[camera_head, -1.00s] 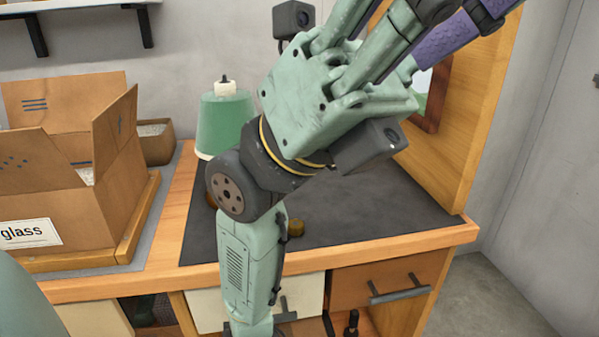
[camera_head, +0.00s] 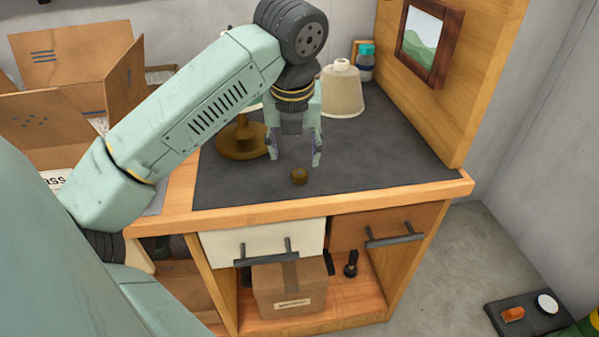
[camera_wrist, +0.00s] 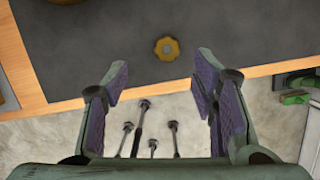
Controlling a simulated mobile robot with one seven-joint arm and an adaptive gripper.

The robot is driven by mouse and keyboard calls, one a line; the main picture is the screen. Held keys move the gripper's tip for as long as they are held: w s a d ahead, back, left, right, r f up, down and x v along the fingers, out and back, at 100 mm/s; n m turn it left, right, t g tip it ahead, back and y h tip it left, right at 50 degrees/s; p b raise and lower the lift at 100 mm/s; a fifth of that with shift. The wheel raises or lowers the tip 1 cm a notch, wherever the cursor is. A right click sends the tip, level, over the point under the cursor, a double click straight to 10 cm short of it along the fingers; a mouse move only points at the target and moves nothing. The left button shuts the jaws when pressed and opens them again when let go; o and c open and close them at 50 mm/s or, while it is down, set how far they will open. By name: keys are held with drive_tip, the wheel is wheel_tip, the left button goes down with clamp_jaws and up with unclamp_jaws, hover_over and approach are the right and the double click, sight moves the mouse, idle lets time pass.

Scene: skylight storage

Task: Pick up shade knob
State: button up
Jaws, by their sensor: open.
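The shade knob (camera_head: 299,176) is a small brass-brown knob on the dark mat, near the front edge of the desk. In the wrist view the knob (camera_wrist: 167,48) looks round with a scalloped rim and lies beyond my fingertips, roughly midway between them. My gripper (camera_head: 296,161) points down above the mat, just behind and above the knob in the head view. Its fingers (camera_wrist: 160,75) are spread apart with nothing between them.
A brass lamp base (camera_head: 240,140) stands left of my gripper, partly hidden by my arm. A cream lampshade (camera_head: 342,92) and a small bottle (camera_head: 365,65) stand behind. A wooden side panel (camera_head: 440,90) bounds the right. An open cardboard box (camera_head: 70,55) is at left.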

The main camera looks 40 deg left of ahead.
sight(300, 173)
drive_tip(key=p+x, duration=0.1)
drive_tip(key=x, duration=0.3)
drive_tip(key=p+x, duration=0.1)
drive_tip(key=x, duration=0.2)
drive_tip(key=shift+w+d+p, duration=0.3)
drive_tip(key=shift+w, duration=0.05)
drive_tip(key=shift+c, duration=0.4)
drive_tip(key=c, duration=1)
